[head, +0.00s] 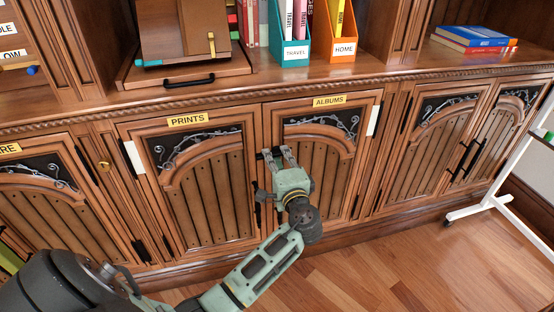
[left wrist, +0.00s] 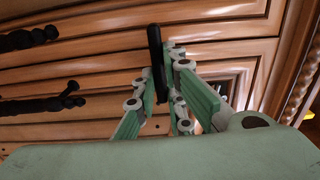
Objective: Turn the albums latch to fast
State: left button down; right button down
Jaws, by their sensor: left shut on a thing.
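The albums door (head: 325,165) has a brass-coloured "ALBUMS" label (head: 329,101) above it. My left gripper (head: 278,154) is at the upper left edge of this door, beside the prints door (head: 200,190). Its fingers are closed around a dark latch piece. In the left wrist view the latch (left wrist: 156,55) is a slim black bar between the fingers of my left gripper (left wrist: 165,75). The fingers and hand hide part of the latch, and I cannot read its setting. My right gripper is in neither view.
Two black door handles (left wrist: 30,38) (left wrist: 42,105) lie beside the gripper in the left wrist view. The countertop above holds a teal "TRAVEL" file (head: 293,52) and an orange "HOME" file (head: 344,48). A white stand (head: 490,204) is at right. The wooden floor (head: 420,270) is clear.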

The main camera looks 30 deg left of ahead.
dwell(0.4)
pick_arm(q)
jog(key=c, duration=1.8)
grip_release()
jog(key=v, duration=1.2)
